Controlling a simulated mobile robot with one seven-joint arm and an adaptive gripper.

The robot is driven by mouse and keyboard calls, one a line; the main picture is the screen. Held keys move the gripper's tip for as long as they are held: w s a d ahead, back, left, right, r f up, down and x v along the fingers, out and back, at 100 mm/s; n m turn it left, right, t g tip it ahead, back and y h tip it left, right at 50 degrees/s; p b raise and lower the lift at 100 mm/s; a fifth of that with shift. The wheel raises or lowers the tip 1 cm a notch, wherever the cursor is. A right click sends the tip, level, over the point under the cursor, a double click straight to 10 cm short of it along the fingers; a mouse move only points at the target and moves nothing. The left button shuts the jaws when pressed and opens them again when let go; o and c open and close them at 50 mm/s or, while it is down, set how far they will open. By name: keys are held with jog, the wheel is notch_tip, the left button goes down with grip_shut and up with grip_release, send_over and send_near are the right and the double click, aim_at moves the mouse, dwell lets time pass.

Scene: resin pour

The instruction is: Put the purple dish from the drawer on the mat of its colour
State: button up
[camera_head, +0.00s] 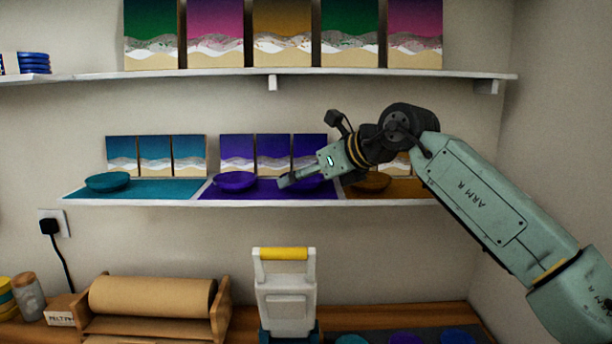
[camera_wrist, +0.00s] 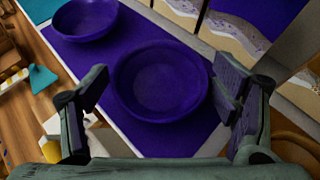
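My gripper (camera_head: 287,181) reaches in from the right over the purple mat (camera_head: 262,194) on the middle shelf. In the wrist view my gripper (camera_wrist: 166,82) is open, with one finger on each side of a purple dish (camera_wrist: 160,82) and a gap to its rim. This dish appears to rest flat on the purple mat (camera_wrist: 122,38); in the head view the same dish (camera_head: 314,185) is partly hidden by my gripper. Another purple dish (camera_head: 235,181) sits to its left on the same mat, also in the wrist view (camera_wrist: 84,18).
A teal mat (camera_head: 165,190) with a teal dish (camera_head: 108,181) lies to the left, an ochre mat (camera_head: 408,190) with an ochre dish (camera_head: 372,182) to the right. Pictures (camera_head: 237,152) stand behind. Below, several dishes, one purple (camera_head: 405,339), show at the bottom edge.

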jog(key=shift+o, duration=0.7)
jog(key=shift+r, duration=0.1)
jog(key=shift+r, duration=0.2)
jog(key=b+v, duration=0.2)
jog(key=v, duration=1)
jog(key=shift+b, duration=0.35)
jog(key=shift+s+f, duration=0.1)
jog(key=shift+f, duration=0.15)
